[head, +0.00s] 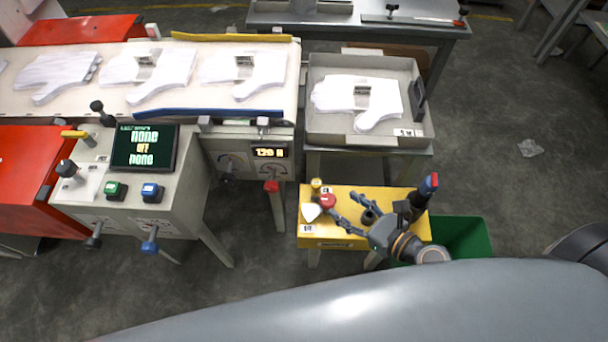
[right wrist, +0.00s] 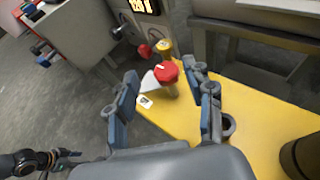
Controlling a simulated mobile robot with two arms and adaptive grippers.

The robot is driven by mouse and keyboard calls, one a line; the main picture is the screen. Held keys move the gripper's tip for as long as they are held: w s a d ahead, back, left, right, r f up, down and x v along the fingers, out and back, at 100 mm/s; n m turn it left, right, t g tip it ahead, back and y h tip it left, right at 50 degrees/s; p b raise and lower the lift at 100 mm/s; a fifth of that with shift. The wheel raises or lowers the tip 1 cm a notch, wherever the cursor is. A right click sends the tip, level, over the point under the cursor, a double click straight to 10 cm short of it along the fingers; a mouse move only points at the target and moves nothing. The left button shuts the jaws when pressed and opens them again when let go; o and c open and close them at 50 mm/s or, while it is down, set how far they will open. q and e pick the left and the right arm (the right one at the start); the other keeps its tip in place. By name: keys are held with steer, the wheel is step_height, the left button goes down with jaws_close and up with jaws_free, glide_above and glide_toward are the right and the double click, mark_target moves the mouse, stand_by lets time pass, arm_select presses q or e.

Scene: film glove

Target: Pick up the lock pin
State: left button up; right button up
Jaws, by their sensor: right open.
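A red-capped pin (head: 327,200), which looks like the lock pin, stands upright on the small yellow table (head: 325,238). The red cap also shows in the right wrist view (right wrist: 167,72), on a pale shaft. My right gripper (head: 342,204) is open, its two dark blue fingers pointing at the red cap. In the right wrist view the cap appears between the fingertips (right wrist: 160,71); contact cannot be made out. My left gripper is outside the head view; a dark jointed part at the lower left of the right wrist view looks like it (right wrist: 55,158).
A yellow-capped piece (head: 316,184) and a white scoop-like piece (head: 311,212) stand close to the red cap. A dark ring (head: 369,216) is right of the fingers. A green bin (head: 470,238) is right of the table. A grey tray (head: 420,130) with a white glove stands behind.

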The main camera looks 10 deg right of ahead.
mark_target(319, 185)
steer(key=p+x, duration=0.1)
steer(key=x, duration=0.4)
steer(key=shift+w+a+f, duration=0.1)
steer(key=shift+w+f, duration=0.05)
steer(key=shift+w, duration=0.15)
steer(key=x, duration=0.3)
steer(key=shift+w, duration=0.1)
steer(key=x, duration=0.2)
steer(key=shift+w+f, duration=0.2)
steer(key=shift+w, duration=0.15)
steer(key=shift+w+f, duration=0.15)
steer(key=shift+w, duration=0.1)
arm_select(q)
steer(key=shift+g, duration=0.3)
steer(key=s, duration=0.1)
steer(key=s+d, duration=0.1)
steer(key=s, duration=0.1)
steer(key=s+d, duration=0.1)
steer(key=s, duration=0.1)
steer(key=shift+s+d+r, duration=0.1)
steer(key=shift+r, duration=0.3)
arm_select(e)
steer(key=c, duration=1)
